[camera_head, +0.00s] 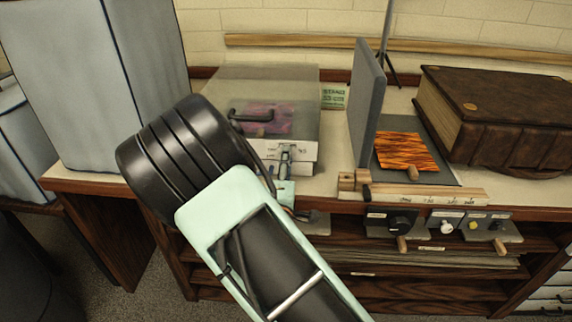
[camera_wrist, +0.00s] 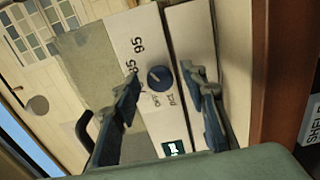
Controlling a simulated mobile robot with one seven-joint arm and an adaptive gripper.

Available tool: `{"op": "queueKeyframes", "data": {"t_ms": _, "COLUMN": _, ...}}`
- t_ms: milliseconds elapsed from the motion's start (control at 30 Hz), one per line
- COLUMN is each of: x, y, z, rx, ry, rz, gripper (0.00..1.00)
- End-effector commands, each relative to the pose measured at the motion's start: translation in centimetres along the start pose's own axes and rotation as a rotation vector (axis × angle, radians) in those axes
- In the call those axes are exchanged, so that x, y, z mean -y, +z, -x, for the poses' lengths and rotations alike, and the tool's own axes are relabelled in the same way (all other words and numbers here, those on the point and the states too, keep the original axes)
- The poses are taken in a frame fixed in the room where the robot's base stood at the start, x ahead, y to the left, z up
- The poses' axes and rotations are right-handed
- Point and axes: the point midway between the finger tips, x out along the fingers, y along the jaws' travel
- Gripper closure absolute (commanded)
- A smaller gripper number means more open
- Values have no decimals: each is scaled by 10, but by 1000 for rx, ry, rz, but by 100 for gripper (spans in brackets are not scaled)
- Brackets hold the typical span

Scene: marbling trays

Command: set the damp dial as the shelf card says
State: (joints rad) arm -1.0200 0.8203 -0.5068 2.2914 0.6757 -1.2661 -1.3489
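A small dark blue round dial (camera_wrist: 160,78) sits on the white front panel (camera_wrist: 136,38) of a lidded box, with printed numbers beside it that look like 85 and 95. My gripper (camera_wrist: 160,70) is open, with one finger on each side of the dial; I cannot tell whether they touch it. A small lit display (camera_wrist: 174,149) is on the same panel. In the head view, my gripper (camera_head: 286,166) is at the front of the box (camera_head: 300,150) and hides the dial. A green card (camera_head: 333,96) stands behind the box; its writing is too small to read surely.
The box has a clear lid (camera_head: 290,85) with a black handle. Several knobs, including a black one (camera_head: 401,224), are below the counter edge.

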Motion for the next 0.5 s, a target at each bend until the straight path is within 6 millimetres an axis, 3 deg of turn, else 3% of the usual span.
{"op": "queueKeyframes", "data": {"t_ms": 67, "x": 0, "y": 0, "z": 0, "rx": 0, "ry": 0, "rz": 0, "gripper": 64}}
{"op": "queueKeyframes", "data": {"t_ms": 400, "x": 0, "y": 0, "z": 0, "rx": 0, "ry": 0, "rz": 0, "gripper": 100}}
{"op": "queueKeyframes", "data": {"t_ms": 500, "x": 0, "y": 0, "z": 0, "rx": 0, "ry": 0, "rz": -2, "gripper": 100}}
